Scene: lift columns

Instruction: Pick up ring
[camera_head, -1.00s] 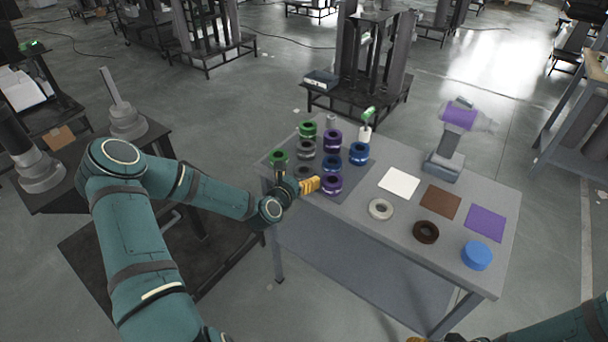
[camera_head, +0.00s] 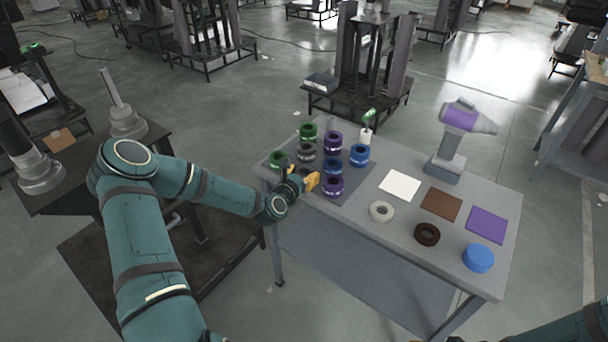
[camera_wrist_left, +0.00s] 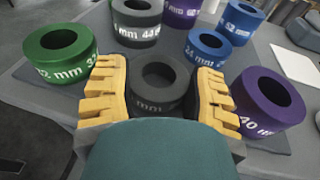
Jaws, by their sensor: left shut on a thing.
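My left gripper (camera_head: 305,178) is at the near left part of the ring group on the table. In the left wrist view its two yellow fingers (camera_wrist_left: 159,92) are shut on a dark grey ring (camera_wrist_left: 158,84), one on each side. In the head view that ring is mostly hidden by the gripper. Around it in the wrist view are a green ring (camera_wrist_left: 60,52) on the left, another grey ring (camera_wrist_left: 136,22) behind, a blue ring (camera_wrist_left: 208,47) behind right and a purple ring (camera_wrist_left: 268,98) on the right. My right gripper is not visible.
The grey table (camera_head: 350,213) also bears white (camera_head: 399,185), brown (camera_head: 441,203) and purple (camera_head: 486,224) squares. A pale ring (camera_head: 381,211), dark brown ring (camera_head: 427,234) and blue round piece (camera_head: 478,257) lie near its front. A purple-grey handheld device (camera_head: 455,140) stands at the back right.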

